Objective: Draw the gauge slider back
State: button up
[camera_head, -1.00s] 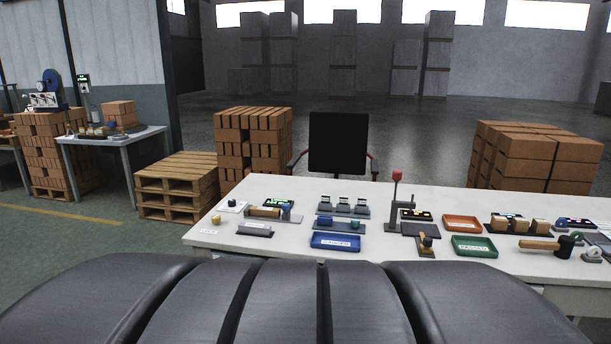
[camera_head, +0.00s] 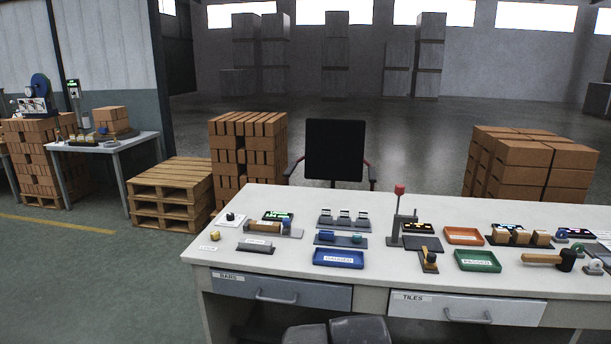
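On the white workbench (camera_head: 212,256), at its left part, stands what looks like the gauge (camera_head: 301,234). It is a low grey base carrying a tan brick-like bar (camera_head: 262,227) and a small blue upright part (camera_head: 286,226) at the bar's right end. The blue part may be the slider; at this size I cannot tell whether it touches the bar. A small display with green digits (camera_head: 278,216) is just behind it. My gripper is not in view.
In front lie a grey labelled block (camera_head: 255,246) and a blue tray (camera_head: 338,258). To the right are a red-knobbed lever press (camera_head: 400,215), an orange tray (camera_head: 464,235) and a green tray (camera_head: 477,261). Two drawers (camera_head: 280,290) face me. A chair (camera_head: 335,150) stands behind.

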aim_at(285, 220)
jog(key=k+l+z, duration=0.1)
jog(key=i+j+u, duration=0.1)
jog(key=i+j, duration=0.2)
jog(key=i, duration=0.15)
jog(key=i+j, duration=0.2)
jog(key=i, duration=0.25)
jog(key=i+j+u, duration=0.15)
jog(key=i, duration=0.35)
jog(key=i+j, duration=0.3)
jog(key=i, duration=0.15)
jog(key=u, duration=0.05)
